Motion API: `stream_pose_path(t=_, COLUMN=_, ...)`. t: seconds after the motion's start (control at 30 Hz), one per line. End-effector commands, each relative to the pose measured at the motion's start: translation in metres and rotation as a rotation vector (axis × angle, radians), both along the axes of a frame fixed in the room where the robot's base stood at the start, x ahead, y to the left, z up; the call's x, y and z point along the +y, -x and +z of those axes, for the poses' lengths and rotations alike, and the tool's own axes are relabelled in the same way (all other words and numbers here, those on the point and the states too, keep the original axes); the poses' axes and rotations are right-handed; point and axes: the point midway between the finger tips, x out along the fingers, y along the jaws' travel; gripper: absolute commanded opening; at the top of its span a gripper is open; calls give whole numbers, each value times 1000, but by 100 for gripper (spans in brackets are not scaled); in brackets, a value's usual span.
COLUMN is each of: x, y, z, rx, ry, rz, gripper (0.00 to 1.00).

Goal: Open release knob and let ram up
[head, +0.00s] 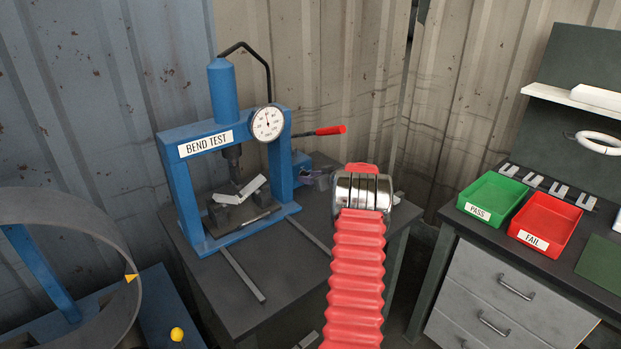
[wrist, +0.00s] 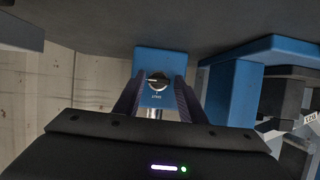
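The blue bend-test press (head: 172,165) stands on a dark bench in the head view. Its dark ram (head: 233,165) is lowered to the middle of a V-bent pale strip (head: 254,185) on the black supports. A small dark release knob (wrist: 157,80) is on the blue pump block (wrist: 157,60) in the wrist view; the block partly shows in the head view (head: 299,165). My gripper (wrist: 158,82) is open, with one finger on each side of the knob. Whether the fingers touch the knob cannot be told. In the head view my arm hides much of the gripper.
A red-gripped pump lever (head: 330,130) sticks out right of the press, above my gripper. A round gauge (head: 267,123) is on the frame. A green pass tray (head: 490,195) and red fail tray (head: 545,222) are on the right-hand bench. A large grey ring (head: 135,270) is at left.

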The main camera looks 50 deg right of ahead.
Motion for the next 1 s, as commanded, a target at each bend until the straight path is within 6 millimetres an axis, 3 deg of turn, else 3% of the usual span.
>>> stream_pose_path(t=0.13, x=-1, y=0, z=1, rx=-1, ry=2, rz=-1, gripper=47)
stream_pose_path(t=0.57, x=-1, y=8, z=6, rx=-1, ry=4, rz=-4, gripper=47)
stream_pose_path(t=1.0, x=11, y=62, z=28, rx=-2, ry=2, rz=-4, gripper=47)
